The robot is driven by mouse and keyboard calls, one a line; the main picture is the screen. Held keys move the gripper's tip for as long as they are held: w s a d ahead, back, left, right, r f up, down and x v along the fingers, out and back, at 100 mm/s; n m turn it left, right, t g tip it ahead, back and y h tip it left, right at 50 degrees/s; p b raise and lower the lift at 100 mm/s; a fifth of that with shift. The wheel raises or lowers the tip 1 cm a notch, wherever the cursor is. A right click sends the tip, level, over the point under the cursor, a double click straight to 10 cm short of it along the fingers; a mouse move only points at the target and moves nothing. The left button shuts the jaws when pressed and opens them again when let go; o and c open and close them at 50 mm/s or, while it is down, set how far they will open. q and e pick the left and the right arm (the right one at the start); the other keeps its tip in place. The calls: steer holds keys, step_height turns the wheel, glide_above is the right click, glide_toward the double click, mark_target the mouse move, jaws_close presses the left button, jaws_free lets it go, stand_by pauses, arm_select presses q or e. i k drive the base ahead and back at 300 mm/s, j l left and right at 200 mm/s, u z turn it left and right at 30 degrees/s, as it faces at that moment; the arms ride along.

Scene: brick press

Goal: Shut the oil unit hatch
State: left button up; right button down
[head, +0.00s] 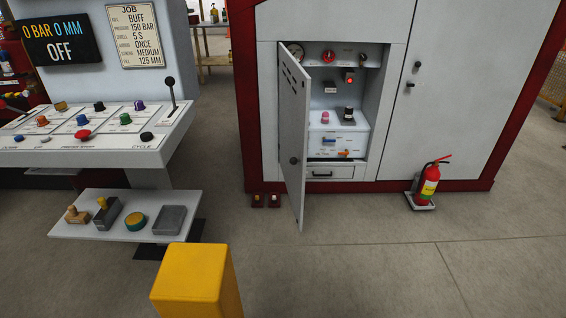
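The oil unit hatch (292,135) is a pale grey door on the front of the white and red cabinet (413,130). It stands wide open, swung out toward me, at the left side of the cabinet's opening. A small dark knob shows on it. The oil unit bay (374,95) is exposed, with gauges, a red light, switches and a drawer inside. Neither of my grippers shows in the head view.
A red fire extinguisher (429,184) stands on the floor right of the opening. The control console (98,130) and a shelf (75,229) with several items are at left. A yellow post (193,283) stands in front. The floor before the hatch is clear.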

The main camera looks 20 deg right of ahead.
mark_target(295, 84)
steer(key=l+u, duration=0.35)
steer(key=l, duration=0.5)
steer(key=i+l+u, duration=0.15)
steer(key=l, duration=0.2)
steer(key=l+u, duration=0.2)
steer(key=l, duration=0.15)
steer(key=i+l+u, duration=0.15)
steer(key=l, duration=0.25)
